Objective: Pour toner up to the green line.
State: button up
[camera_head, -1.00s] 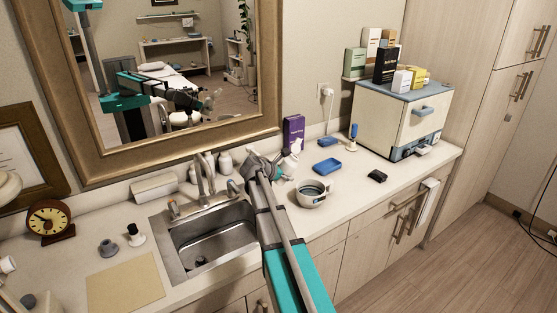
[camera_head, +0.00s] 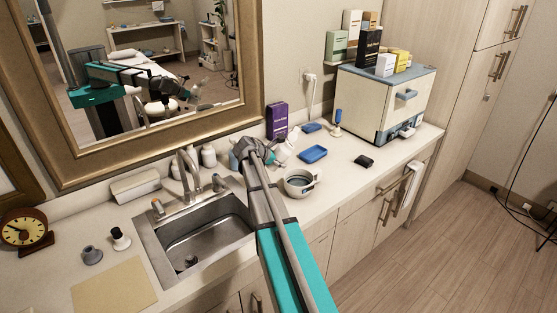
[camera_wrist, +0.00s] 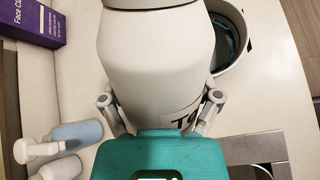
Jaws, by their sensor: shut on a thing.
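My gripper (camera_wrist: 160,104) is shut on a white bottle (camera_wrist: 155,62), one finger on each side of it. Part of a label starting "TO" shows on the bottle. In the head view my gripper (camera_head: 252,152) is above the counter, right of the sink, and its wrist hides most of the bottle. A white bowl (camera_head: 309,190) with a dark blue-grey inside stands on the counter, right of and nearer than my gripper. In the wrist view the bowl (camera_wrist: 222,72) is partly hidden behind the bottle. I cannot make out a green line or any toner level.
A purple box (camera_head: 277,121) stands behind my gripper. Pump bottles (camera_wrist: 78,133) are close to it in the wrist view. A blue tray (camera_head: 313,154) and a dark block (camera_head: 364,161) lie beyond the bowl. The sink (camera_head: 195,238) is to the left, a cabinet warmer (camera_head: 380,105) to the right.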

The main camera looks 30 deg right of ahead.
aim_at(275, 169)
jog(key=shift+a+f, duration=0.1)
jog(key=shift+f, duration=0.05)
jog(key=shift+a+f+y+b, duration=0.15)
jog(key=shift+f+y+b, duration=0.25)
jog(key=shift+f+b, duration=0.8)
jog(key=p, duration=0.1)
jog(key=t+y+p, duration=0.1)
jog(key=p, duration=0.1)
jog(key=shift+w+a+r+m+y, duration=0.25)
jog(key=shift+a+r+m+y, duration=0.05)
jog(key=shift+a+m, duration=0.1)
jog(key=shift+f, duration=0.2)
jog(key=shift+f, duration=0.1)
jog(key=shift+f+b, duration=1)
jog(key=shift+b, duration=0.25)
jog(key=shift+a+r+y+p, duration=0.1)
jog(key=shift+a+y+p, duration=0.05)
jog(key=shift+y+p, duration=0.2)
jog(key=shift+w+a+f+m+t+y, duration=0.15)
jog(key=shift+a+f+m+t+y, duration=0.15)
jog(key=shift+f+y, duration=0.35)
